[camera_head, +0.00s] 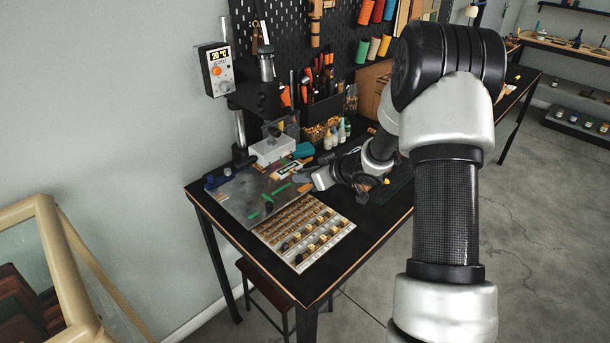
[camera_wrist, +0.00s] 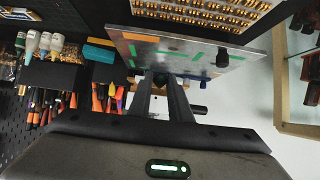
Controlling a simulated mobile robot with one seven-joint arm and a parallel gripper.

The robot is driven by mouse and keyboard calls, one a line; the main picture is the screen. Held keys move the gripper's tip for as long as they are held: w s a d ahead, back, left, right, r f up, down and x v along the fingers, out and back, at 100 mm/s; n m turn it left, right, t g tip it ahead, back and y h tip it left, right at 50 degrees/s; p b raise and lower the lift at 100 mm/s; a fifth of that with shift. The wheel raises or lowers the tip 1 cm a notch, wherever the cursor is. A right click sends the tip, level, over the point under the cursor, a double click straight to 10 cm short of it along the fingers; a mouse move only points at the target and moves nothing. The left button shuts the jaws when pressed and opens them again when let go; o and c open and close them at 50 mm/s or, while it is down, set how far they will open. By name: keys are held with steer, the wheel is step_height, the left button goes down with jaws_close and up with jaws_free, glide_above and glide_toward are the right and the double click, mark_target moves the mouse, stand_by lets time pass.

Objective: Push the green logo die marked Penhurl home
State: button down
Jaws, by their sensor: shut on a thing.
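The stamping press (camera_head: 270,150) stands at the table's back left, its pale head over a grey metal plate (camera_head: 235,190). Green strips (camera_head: 279,189) lie on the plate, and one also shows in the wrist view (camera_wrist: 195,55). I cannot read the mark Penhurl anywhere, nor pick out its die for sure. My gripper (camera_head: 298,178) is at the plate's right side, low beside the press. In the wrist view my two fingers (camera_wrist: 165,78) reach to the plate's edge, close together on a small dark thing. Their tips hide most of it.
A tray of brass letters (camera_head: 305,228) lies in front of the plate. Bottles (camera_head: 335,136), a teal block (camera_head: 303,150) and a tool holder (camera_head: 322,108) stand behind. A glass-topped case (camera_head: 45,250) is at left.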

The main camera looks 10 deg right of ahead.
mark_target(295, 169)
steer(key=shift+w+a+p, duration=0.4)
steer(key=shift+w+a, duration=0.2)
steer(key=shift+w, duration=0.25)
steer(key=shift+w+a+p, duration=0.4)
steer(key=shift+w+a, duration=0.15)
steer(key=shift+w, duration=0.25)
steer(key=shift+w+a, duration=0.1)
steer(key=shift+w, duration=0.05)
steer(key=shift+w+a+p, duration=0.7)
steer(key=shift+w, duration=0.35)
steer(key=c, duration=1.6)
jaws_free()
steer(key=shift+o, duration=0.2)
steer(key=shift+s+d, duration=0.1)
